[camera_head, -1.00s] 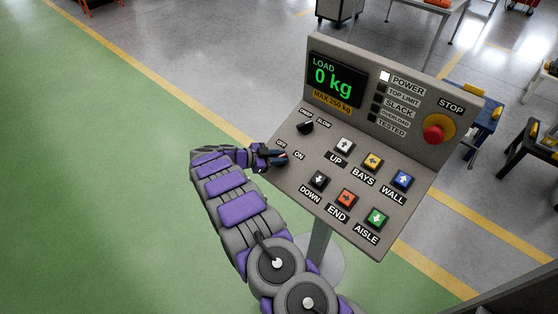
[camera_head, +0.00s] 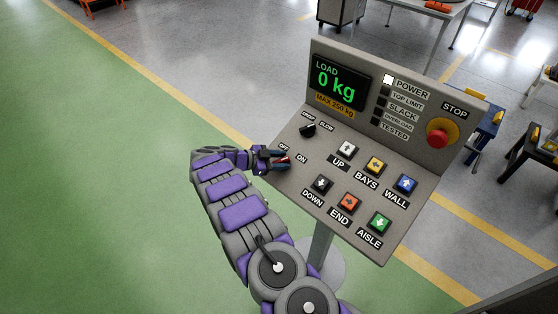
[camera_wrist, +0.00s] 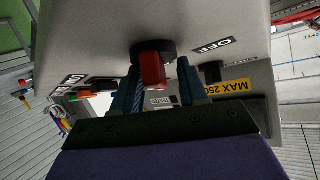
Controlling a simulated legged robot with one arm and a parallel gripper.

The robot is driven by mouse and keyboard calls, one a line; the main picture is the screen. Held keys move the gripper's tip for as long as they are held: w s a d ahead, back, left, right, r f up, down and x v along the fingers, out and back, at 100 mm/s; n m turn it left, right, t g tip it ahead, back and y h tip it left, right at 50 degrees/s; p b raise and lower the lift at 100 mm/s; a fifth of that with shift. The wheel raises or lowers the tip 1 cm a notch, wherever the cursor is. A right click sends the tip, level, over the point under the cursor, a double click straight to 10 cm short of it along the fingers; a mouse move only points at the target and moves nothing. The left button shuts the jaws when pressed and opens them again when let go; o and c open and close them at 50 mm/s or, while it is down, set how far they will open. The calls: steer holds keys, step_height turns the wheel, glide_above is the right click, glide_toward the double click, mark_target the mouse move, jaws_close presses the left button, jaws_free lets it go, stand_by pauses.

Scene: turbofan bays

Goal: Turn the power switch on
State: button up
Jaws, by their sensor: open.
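The power switch is a red knob on a round black base (camera_wrist: 152,70), at the left edge of the grey control panel, by the OFF and ON labels. In the head view the red knob (camera_head: 283,160) is small and partly hidden by my fingers. My gripper (camera_head: 277,160) is at the knob. In the wrist view my gripper (camera_wrist: 158,66) is open, with one finger on each side of the knob in the picture and gaps showing. Contact cannot be told. The POWER lamp (camera_head: 388,79) is white and lit, and the display (camera_head: 336,82) reads 0 kg.
A black selector knob (camera_head: 308,130) sits just above the switch. Several coloured arrow buttons (camera_head: 350,203) fill the lower panel, and a red stop button (camera_head: 437,138) is at right. The green floor to the left is clear. A workbench (camera_head: 430,8) stands behind.

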steer(key=shift+s+r, duration=0.1)
steer(key=v, duration=1.7)
steer(key=shift+a+p, duration=0.35)
steer(key=shift+p, duration=0.1)
